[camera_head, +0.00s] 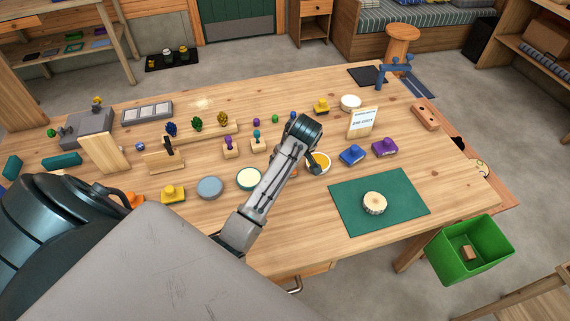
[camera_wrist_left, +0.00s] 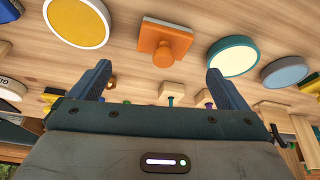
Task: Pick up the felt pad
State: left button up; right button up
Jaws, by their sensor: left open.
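Several round pad-like discs lie on the table, and a flat green mat (camera_head: 350,218) lies at the right; I cannot tell for certain which is the felt pad. A teal-rimmed cream disc (camera_head: 249,179) and a grey-blue disc (camera_head: 210,187) lie left of the arm. My left gripper (camera_wrist_left: 160,85) is open and empty above the table, beside the orange square stamp (camera_wrist_left: 165,40). My right gripper is not in view.
A wood slice (camera_head: 374,203) sits on the mat. Blue (camera_head: 352,154) and purple (camera_head: 385,147) stamps and an upright card (camera_head: 362,123) stand behind it. A green bin (camera_head: 470,250) stands beyond the table's right edge. Wooden racks and several stamps fill the left side.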

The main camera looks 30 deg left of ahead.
pick_arm(q)
jog(key=shift+x, duration=1)
jog(key=shift+a+f, duration=0.25)
jog(key=p+x, duration=0.2)
jog(key=x, duration=0.2)
jog(key=shift+a+r+p, duration=0.1)
jog(key=shift+a+p, duration=0.1)
jog(key=shift+p, duration=0.1)
jog(key=shift+w+a+f, duration=0.1)
jog(key=shift+a+f, duration=0.05)
jog(key=shift+f, duration=0.4)
jog(key=c, duration=1.1)
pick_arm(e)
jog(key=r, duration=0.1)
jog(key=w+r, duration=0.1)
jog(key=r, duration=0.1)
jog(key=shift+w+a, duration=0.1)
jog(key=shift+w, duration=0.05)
pick_arm(q)
jog(key=shift+w+r, duration=0.1)
jog(key=shift+r, duration=0.05)
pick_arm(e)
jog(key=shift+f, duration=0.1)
